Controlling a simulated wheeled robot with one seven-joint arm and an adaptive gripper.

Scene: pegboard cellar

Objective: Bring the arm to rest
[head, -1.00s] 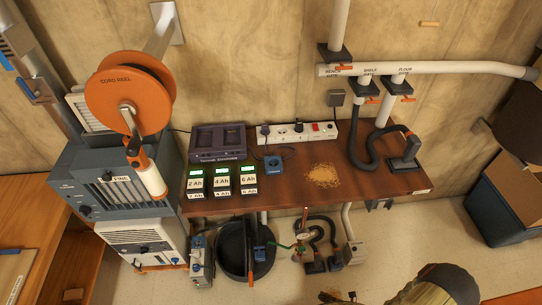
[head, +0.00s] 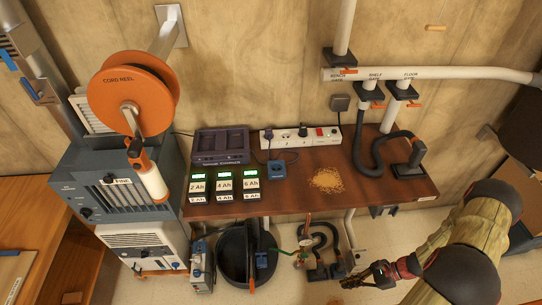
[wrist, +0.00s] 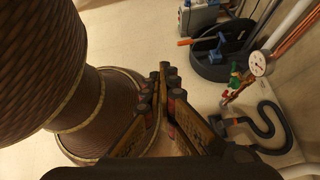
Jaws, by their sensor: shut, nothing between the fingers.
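My gripper (head: 362,279) is at the lower right of the head view, in front of the bench and below its top. In the wrist view my gripper (wrist: 163,88) has its fingers together with nothing between them. It hangs over the pale floor, apart from the bench and the things under it. My arm reaches in from the right edge of the head view, bent and in front of the bench's right side.
The wooden bench (head: 310,203) carries a charger, battery packs, a power strip and a sawdust pile (head: 326,180). Under it stand a black bucket (head: 232,262), a gauge (wrist: 257,63) and a hose (wrist: 268,125). An orange cord reel (head: 105,95) hangs left. Pale floor is open in front.

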